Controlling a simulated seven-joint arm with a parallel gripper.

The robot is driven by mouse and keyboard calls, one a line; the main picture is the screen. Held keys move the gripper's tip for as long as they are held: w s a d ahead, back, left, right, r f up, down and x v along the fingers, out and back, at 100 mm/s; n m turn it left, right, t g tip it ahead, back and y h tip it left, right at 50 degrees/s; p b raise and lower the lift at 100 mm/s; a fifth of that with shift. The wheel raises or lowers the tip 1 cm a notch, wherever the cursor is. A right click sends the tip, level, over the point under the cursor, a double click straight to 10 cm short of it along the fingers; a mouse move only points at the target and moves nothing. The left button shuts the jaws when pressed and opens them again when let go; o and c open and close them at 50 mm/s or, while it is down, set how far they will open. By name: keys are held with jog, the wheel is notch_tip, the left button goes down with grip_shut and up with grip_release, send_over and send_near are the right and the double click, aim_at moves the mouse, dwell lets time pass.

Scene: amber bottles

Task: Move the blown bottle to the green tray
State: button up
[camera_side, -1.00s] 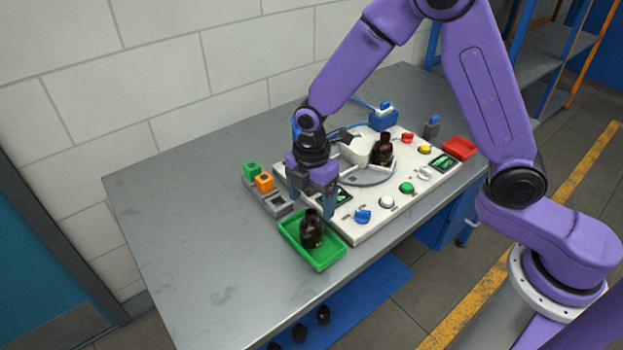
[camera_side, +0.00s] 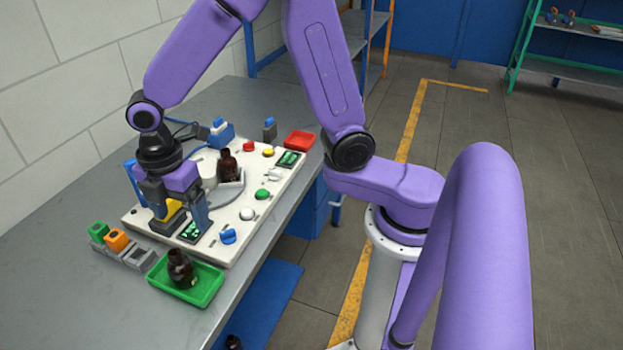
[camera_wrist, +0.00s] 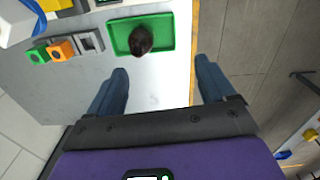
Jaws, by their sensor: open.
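A dark amber bottle (camera_side: 181,269) stands in the green tray (camera_side: 207,297) at the table's near side. In the wrist view, the same bottle (camera_wrist: 141,40) is seen from above inside the tray (camera_wrist: 112,40). My gripper (camera_side: 177,215) is open above the panel's left part, behind the tray and apart from both bottles. Nothing shows between its fingers (camera_wrist: 162,70) in the wrist view.
The white panel (camera_side: 205,255) carries buttons, screens and knobs. Green and orange blocks (camera_side: 116,240) stand in a grey holder left of the tray. A red tray (camera_side: 299,141) is at the panel's far end. Another dark bottle (camera_side: 233,342) shows low, below the table. Table at front left is clear.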

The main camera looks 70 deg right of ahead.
jog(key=s+d+r+m, duration=0.2)
jog(key=s+d, duration=0.4)
jog(key=s, duration=0.4)
jog(key=s+d+r+m, duration=0.2)
jog(key=s+d+m, duration=0.2)
jog(key=s, duration=0.7)
jog(key=shift+s+d+r, duration=0.15)
jog(key=shift+d, duration=1)
